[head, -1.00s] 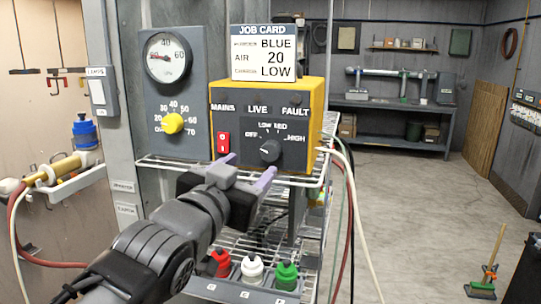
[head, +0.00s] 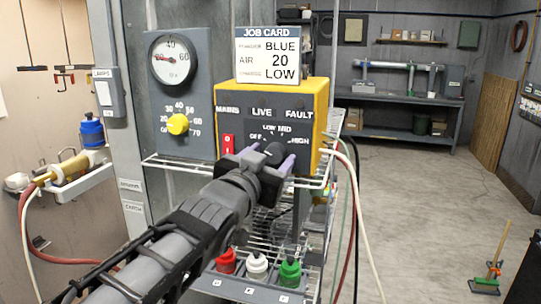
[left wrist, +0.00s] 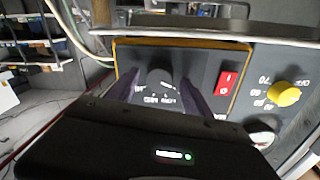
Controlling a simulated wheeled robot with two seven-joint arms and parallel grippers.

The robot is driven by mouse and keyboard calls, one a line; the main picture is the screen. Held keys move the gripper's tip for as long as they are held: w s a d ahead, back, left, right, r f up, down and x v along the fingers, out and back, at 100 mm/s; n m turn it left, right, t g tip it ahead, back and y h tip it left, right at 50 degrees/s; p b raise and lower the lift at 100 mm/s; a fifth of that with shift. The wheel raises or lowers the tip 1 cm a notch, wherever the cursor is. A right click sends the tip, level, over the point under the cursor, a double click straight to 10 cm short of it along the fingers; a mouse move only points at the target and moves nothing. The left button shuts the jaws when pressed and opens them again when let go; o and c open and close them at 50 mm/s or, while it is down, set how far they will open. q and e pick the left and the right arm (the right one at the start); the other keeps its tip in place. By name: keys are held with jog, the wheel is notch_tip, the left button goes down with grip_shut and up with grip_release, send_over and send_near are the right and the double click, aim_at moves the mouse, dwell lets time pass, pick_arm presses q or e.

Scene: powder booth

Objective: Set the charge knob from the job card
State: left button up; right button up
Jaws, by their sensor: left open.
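The job card (head: 268,55) above the yellow control box (head: 320,110) reads BLUE, AIR 20, LOW. The black charge knob (head: 274,151) is on the box's dark front, with OFF, LOW, MED and HIGH marks around it. My left gripper (head: 268,160) is open at the knob, with its purple fingertips on either side. The left wrist view shows the knob (left wrist: 158,80) between the open fingers; contact cannot be told. Its pointer is partly hidden, so its setting is unclear. My right gripper is not in view.
A red mains switch (head: 228,143) is left of the knob. A yellow regulator knob (head: 177,124) and gauge (head: 171,60) are on the grey panel. Red, white and green bottles (head: 257,266) stand below. Hoses (head: 352,190) hang at the box's right. The floor at right is mostly open.

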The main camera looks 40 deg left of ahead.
pick_arm(q)
jog(key=shift+c, duration=0.4)
grip_shut()
